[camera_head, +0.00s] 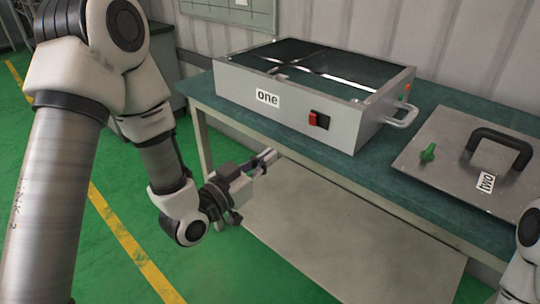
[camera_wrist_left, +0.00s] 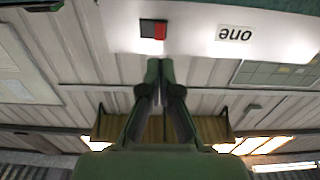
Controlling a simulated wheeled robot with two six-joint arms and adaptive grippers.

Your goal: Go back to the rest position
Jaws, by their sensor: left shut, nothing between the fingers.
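My left gripper (camera_head: 262,160) is in front of the table's front edge, below and left of the box labelled "one" (camera_head: 240,100). In the left wrist view its fingers (camera_wrist_left: 160,72) are together with nothing between them. The gripper is apart from the box. My right gripper is not in view; only a bit of my right arm shows at the lower right edge.
A lower shelf (camera_head: 340,230) lies under the table. The green floor (camera_head: 230,275) at the front left is clear.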

